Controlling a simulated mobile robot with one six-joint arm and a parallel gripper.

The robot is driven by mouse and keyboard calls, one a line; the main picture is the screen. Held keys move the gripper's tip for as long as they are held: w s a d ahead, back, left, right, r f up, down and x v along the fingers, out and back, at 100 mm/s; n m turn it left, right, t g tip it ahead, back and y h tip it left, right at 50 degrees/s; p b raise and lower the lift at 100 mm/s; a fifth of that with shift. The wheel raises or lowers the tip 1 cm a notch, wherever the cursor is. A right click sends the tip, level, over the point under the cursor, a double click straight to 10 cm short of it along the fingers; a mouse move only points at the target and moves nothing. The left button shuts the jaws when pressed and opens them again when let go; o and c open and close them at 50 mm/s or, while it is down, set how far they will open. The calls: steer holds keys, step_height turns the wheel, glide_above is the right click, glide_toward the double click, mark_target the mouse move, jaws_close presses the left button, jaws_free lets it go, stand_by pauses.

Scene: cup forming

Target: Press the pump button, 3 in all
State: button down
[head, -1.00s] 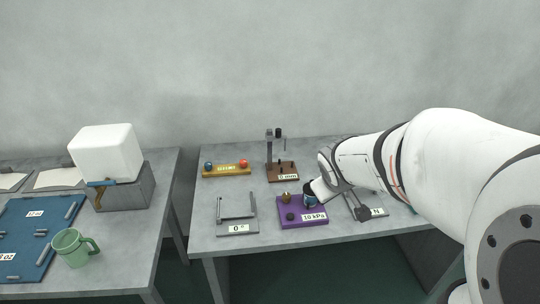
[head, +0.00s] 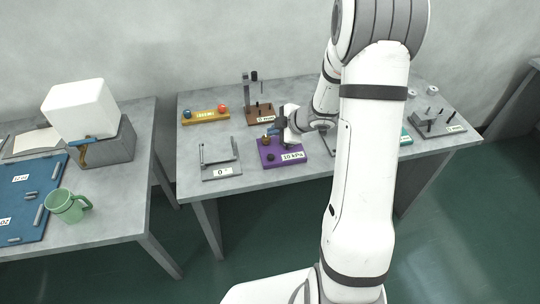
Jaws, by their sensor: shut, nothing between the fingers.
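The purple pump block (head: 283,154) lies on the right-hand table. Its label reads what looks like 10 kPa. A brass-coloured part (head: 266,141) stands at its back left, and a dark round button (head: 271,157) sits at its front left. My gripper (head: 270,132) is shut and empty, just above and behind the block, close to the brass part. I cannot tell whether it touches anything. My wrist hides the block's back right.
A grey frame fixture (head: 221,170) stands left of the block. A yellow bar with blue and red balls (head: 206,115) and a brown stand (head: 262,115) are behind. A grey fixture (head: 436,123) sits far right. The left table holds a green mug (head: 68,206).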

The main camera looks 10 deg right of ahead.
steer(key=shift+f, duration=0.1)
steer(key=b, duration=0.8)
glide_above(274, 157)
step_height(274, 157, down, 7)
steer(key=shift+f, duration=0.1)
steer(key=shift+f+b, duration=0.35)
steer(key=shift+f, duration=0.35)
stand_by(1.0)
steer(key=shift+f, duration=0.4)
steer(key=shift+s+f+b, duration=0.1)
steer(key=shift+f+b, duration=0.4)
stand_by(0.6)
steer(key=shift+r, duration=0.1)
steer(key=shift+r+p, duration=0.85)
steer(key=shift+p, duration=0.2)
